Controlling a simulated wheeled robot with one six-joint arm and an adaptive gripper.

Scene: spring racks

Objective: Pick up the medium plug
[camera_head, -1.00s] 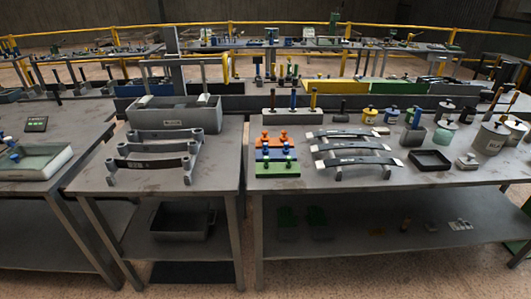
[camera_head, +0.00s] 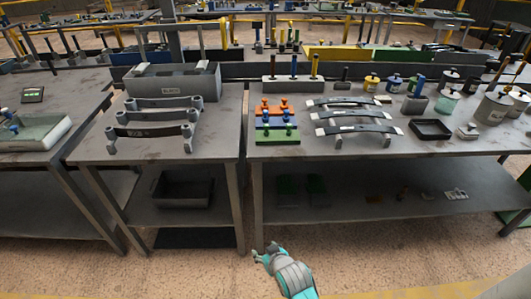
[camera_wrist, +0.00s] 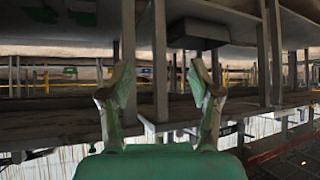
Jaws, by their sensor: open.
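I cannot tell for certain which piece is the medium plug. Small knobbed pieces stand in pairs on an orange block (camera_head: 272,113), a blue block (camera_head: 275,125) and a green block (camera_head: 277,137) near the left front of the right table. A grey block (camera_head: 290,85) behind them holds black, blue and yellow upright handles. My gripper (camera_head: 268,252) is low in front of the right table, below its top and well apart from these pieces. In the wrist view my gripper (camera_wrist: 160,85) has its two fingers spread with nothing between them.
Three curved dark strips (camera_head: 352,118) on supports stand right of the blocks, with a black tray (camera_head: 431,130) and several pots beyond. The left table (camera_head: 90,150) carries a rack of strips (camera_head: 155,118) and a grey bin (camera_head: 172,82). Open floor lies in front.

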